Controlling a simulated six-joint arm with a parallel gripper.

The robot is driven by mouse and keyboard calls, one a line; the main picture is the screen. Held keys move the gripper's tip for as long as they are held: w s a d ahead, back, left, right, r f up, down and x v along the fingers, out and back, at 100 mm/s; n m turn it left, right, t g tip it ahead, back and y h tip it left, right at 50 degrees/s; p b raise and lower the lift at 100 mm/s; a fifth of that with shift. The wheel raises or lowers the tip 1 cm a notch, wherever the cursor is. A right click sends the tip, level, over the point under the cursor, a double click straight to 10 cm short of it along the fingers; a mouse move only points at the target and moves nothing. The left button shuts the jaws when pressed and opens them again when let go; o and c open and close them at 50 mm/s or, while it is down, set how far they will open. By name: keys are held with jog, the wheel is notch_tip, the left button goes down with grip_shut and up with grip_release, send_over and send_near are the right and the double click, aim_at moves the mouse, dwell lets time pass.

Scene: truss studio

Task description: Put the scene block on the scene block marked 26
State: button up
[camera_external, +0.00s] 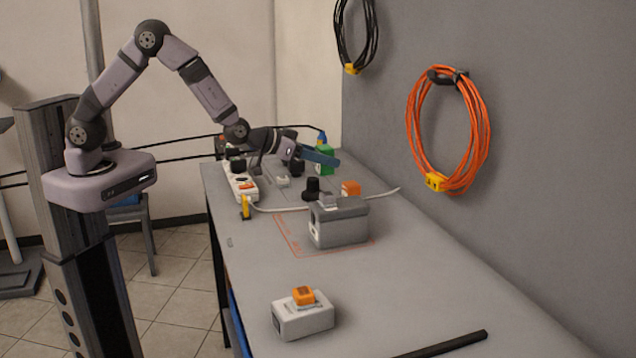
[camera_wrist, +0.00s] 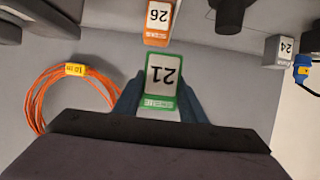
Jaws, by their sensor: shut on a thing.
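My gripper (camera_wrist: 157,98) has blue fingers shut on a green-edged scene block marked 21 (camera_wrist: 161,78). In the external view, my gripper (camera_external: 320,156) is raised over the far part of the bench, with the green block (camera_external: 325,168) at its fingers. The orange scene block marked 26 (camera_wrist: 157,22) is at the top of the wrist view, apart from the held block. An orange block (camera_external: 350,188), probably this one, shows behind the grey box in the external view. Its underside is hidden there.
A grey box (camera_external: 342,228) stands on the bench (camera_external: 390,275). A white box (camera_external: 303,322) with an orange block (camera_external: 303,295) stands nearer. A grey block marked 24 (camera_wrist: 279,50) is at right. A power strip (camera_external: 240,184), black knobs and a white cable lie around. Orange cable (camera_external: 487,130) hangs on the wall.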

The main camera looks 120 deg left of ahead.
jog(key=w+a+r, duration=0.3)
jog(key=w, duration=0.1)
notch_tip(320, 180, up, 4)
send_over(351, 183)
jog(key=shift+w, duration=0.1)
jog(key=shift+d+f, duration=0.1)
jog(key=shift+f+p, duration=0.6)
jog(key=shift+f, duration=4.4)
jog(key=shift+f, duration=0.2)
jog(key=o, duration=1.1)
